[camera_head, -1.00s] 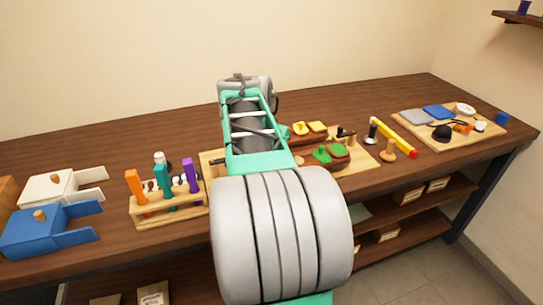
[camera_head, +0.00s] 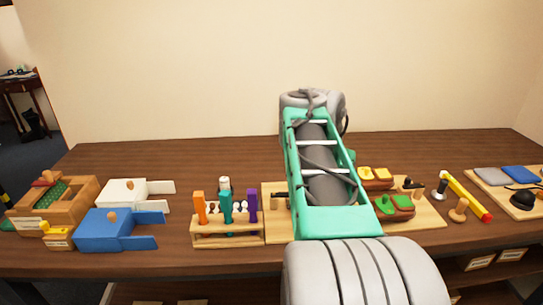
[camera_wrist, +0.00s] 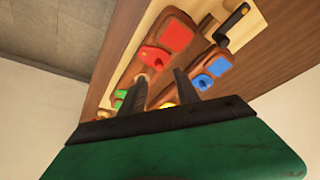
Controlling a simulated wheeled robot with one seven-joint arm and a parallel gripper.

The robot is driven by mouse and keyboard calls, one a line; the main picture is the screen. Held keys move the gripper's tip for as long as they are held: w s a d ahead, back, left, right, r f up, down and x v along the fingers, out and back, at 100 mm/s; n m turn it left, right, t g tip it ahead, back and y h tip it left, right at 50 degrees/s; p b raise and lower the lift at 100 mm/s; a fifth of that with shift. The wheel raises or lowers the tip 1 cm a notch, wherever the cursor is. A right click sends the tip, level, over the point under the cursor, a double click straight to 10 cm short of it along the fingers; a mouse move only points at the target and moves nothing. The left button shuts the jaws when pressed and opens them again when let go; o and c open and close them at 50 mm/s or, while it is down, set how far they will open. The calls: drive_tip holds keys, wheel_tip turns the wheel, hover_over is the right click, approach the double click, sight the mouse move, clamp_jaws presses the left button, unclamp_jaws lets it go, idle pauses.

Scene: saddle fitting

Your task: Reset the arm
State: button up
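My arm (camera_head: 325,170) reaches forward over the work table in the head view, and it hides the gripper there. In the wrist view my gripper (camera_wrist: 158,92) shows two dark fingers standing apart with nothing held between them. Beyond the fingers is a wooden board with colored pieces: a red one (camera_wrist: 176,34), a blue one (camera_wrist: 217,66) and a green one (camera_wrist: 119,103). In the head view the light wooden board (camera_head: 432,216) lies partly behind my arm, with a green-topped brown piece (camera_head: 394,207) and a yellow-topped one (camera_head: 375,177) on it.
Left of my arm stand a tool rack (camera_head: 228,240) with colored handles, a blue box (camera_head: 105,231), a white box (camera_head: 125,193) and a wooden box (camera_head: 85,190). To the right lie a yellow stick with a red end (camera_head: 465,195) and another board (camera_head: 492,192). The table's back strip is clear.

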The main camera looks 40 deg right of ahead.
drive_tip(key=w+a+f+n+t+y+p, duration=0.1)
drive_tip(key=w+a+n+p, duration=0.3)
drive_tip(key=a, duration=0.6)
drive_tip(key=s+a+f+n+t+y+p, duration=0.1)
drive_tip(key=a+n, duration=0.4)
drive_tip(key=a, duration=0.5)
drive_tip(key=s+a+f+n+y+p, duration=0.1)
drive_tip(key=s+a+f+n, duration=0.1)
drive_tip(key=a, duration=0.4)
drive_tip(key=s+a+f+n+y+p, duration=0.1)
drive_tip(key=s+a+f+n, duration=0.1)
drive_tip(key=a+n, duration=0.2)
drive_tip(key=a, duration=0.2)
drive_tip(key=shift+a+f, duration=0.4)
